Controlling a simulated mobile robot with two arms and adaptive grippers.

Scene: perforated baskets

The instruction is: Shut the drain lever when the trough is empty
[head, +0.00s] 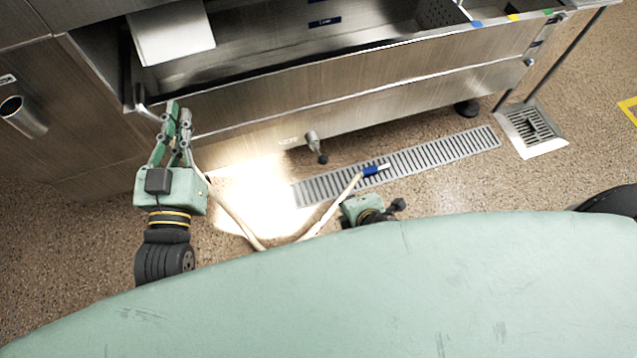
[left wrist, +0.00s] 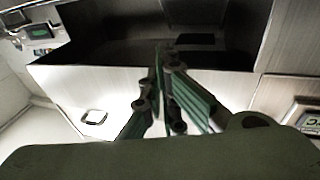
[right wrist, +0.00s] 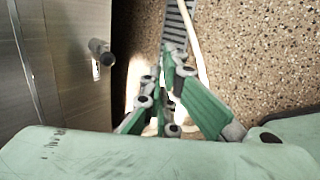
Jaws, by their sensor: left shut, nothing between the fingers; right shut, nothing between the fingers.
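The steel trough (head: 330,75) runs along the top of the head view. The part of its floor in view looks bare, with no water I can make out. A short metal spout with a dark end (head: 316,147) sticks out below its front; I cannot tell whether the drain lever is on it. A thin metal bar (head: 143,108) stands at the trough's left front corner. My left gripper (head: 179,106) is shut and empty, close to this corner. My right gripper (right wrist: 170,62) is shut and empty, low beside the steel front; my body hides most of it in the head view.
A pale box-like piece (head: 172,34) covers the trough's left end. A perforated basket (head: 437,12) is at the far right. A floor grate (head: 420,160), a square drain (head: 530,127) and a pale hose (head: 325,215) with a blue end lie on the speckled floor.

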